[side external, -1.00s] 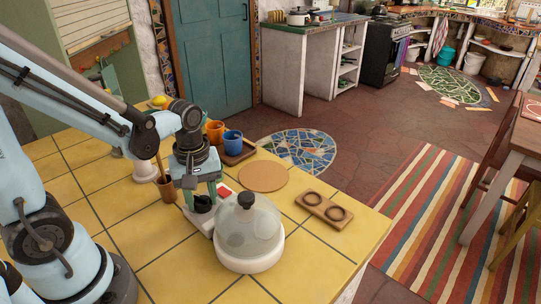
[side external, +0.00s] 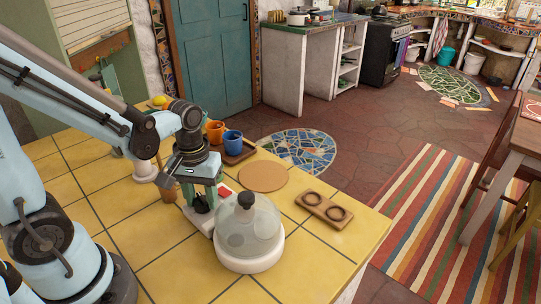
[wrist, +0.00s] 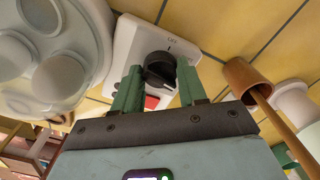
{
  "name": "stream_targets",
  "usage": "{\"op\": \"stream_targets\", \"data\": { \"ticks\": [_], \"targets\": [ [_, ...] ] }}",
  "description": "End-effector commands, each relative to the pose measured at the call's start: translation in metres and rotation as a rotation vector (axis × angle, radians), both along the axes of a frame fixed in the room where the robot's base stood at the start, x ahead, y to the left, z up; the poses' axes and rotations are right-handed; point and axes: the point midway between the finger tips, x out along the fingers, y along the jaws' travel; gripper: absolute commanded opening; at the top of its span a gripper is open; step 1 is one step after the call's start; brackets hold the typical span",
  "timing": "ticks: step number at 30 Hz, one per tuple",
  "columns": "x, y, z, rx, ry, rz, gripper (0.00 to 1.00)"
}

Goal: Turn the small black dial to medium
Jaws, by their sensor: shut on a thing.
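The small black dial (wrist: 160,68) sits on the white control panel (wrist: 128,45) of a domed cooker. My gripper (wrist: 157,84) is shut on the dial, one green finger on each side of it. In the side external view my gripper (side external: 204,199) points down at the panel, and the fingers hide most of the dial. The cooker (side external: 248,262) has a white round base and a clear lid with a black knob. I cannot read the dial's setting.
A red switch (wrist: 152,102) is on the panel close to the fingers. A brown cup (wrist: 240,72) with a wooden stick stands beside my gripper.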

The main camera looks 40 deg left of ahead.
Motion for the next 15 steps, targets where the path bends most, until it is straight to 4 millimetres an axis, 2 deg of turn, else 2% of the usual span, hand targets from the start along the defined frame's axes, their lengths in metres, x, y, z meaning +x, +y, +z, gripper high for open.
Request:
{"op": "stream_targets", "data": {
  "ticks": [9,10,15],
  "targets": [
    [-0.0001,-0.0003,-0.0004,-0.002,-0.001,-0.001,0.11],
    [-0.0001,-0.0003,-0.0004,-0.002,-0.001,-0.001,0.45],
    [-0.0001,-0.0002,-0.0002,-0.001,-0.001,-0.001,0.67]
  ]
}}
